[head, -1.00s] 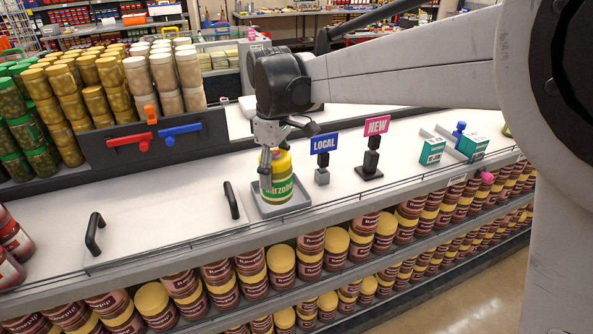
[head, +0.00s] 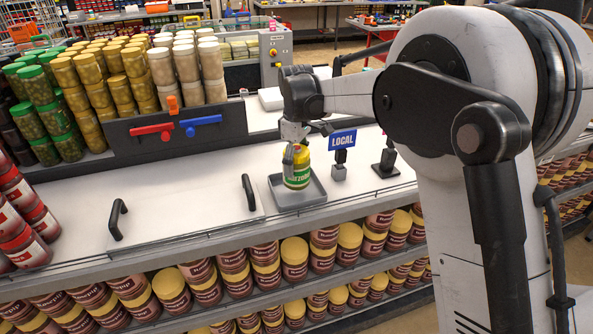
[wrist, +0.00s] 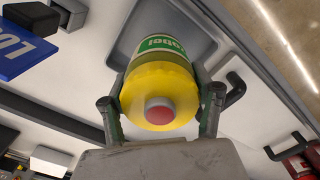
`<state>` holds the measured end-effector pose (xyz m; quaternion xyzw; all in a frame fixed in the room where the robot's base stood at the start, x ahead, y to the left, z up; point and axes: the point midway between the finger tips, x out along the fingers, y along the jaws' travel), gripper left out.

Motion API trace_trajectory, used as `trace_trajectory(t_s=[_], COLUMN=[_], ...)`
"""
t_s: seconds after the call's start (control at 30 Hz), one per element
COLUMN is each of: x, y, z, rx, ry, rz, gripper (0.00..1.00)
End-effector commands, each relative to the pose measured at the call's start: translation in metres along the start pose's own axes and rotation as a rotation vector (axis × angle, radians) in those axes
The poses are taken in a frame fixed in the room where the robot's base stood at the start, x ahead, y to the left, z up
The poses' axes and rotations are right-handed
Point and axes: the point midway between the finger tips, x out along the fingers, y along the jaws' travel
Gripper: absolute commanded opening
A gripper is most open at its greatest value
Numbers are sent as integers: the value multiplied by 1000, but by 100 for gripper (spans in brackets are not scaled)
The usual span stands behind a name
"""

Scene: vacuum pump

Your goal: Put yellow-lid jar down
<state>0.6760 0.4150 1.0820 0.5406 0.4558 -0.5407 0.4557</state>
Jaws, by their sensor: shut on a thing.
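The yellow-lid jar (head: 297,168) has a green and white label and stands upright at the grey tray (head: 313,196) on the white counter. It looks to be inside the tray's rim, but I cannot tell whether its base touches the tray floor. My gripper (head: 294,152) is above the jar with its fingers around it. In the wrist view, the two fingertips (wrist: 160,112) close on both sides of the jar's yellow lid (wrist: 158,95), which has a red centre. The tray also shows behind the jar in the wrist view (wrist: 122,42).
A blue LOCAL sign (head: 342,139) stands just right of the tray. A black handle (head: 248,192) is close on its left, another handle (head: 116,219) farther left. A dark rack with red and blue levers (head: 178,137) stands behind, before stacked jars. The counter between is clear.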

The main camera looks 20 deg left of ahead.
Motion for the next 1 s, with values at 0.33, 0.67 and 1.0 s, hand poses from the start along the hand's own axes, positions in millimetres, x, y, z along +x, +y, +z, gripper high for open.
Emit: trace_trajectory(t_s=[0.33,0.67,1.0], x=[35,39,38], y=[0,0,0], z=[0,0,0], rx=[0,0,0], ry=[0,0,0], rz=[0,0,0], gripper=[18,18,81])
